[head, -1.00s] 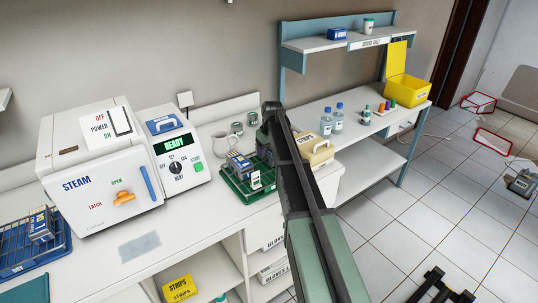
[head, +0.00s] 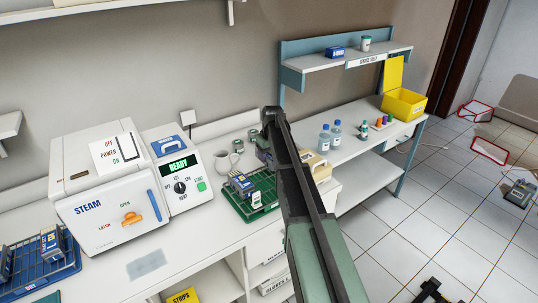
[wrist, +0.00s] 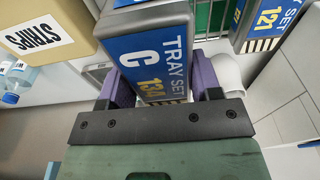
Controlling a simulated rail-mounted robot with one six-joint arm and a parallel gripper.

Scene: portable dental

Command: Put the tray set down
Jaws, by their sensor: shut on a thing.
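My gripper (wrist: 163,82) has purple fingers on both sides of a blue-labelled tray set marked C 134 (wrist: 150,52) and is shut on it. In the head view my own arm hides the gripper and most of what it holds. A green wire rack (head: 247,212) stands on the white counter, with a blue-labelled tray set (head: 241,186) in it. In the wrist view the rack (wrist: 219,14) shows just beyond the held set. Another tray set marked 121 (wrist: 268,18) is at the upper right. I cannot tell whether the held set touches the rack.
A white mug (head: 228,160) and jars stand behind the rack. The steam unit (head: 105,190) is to the left, with a blue rack (head: 40,268) farther left. A beige box labelled STRIPS (wrist: 45,32) is close at left in the wrist view. The front counter is mostly clear.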

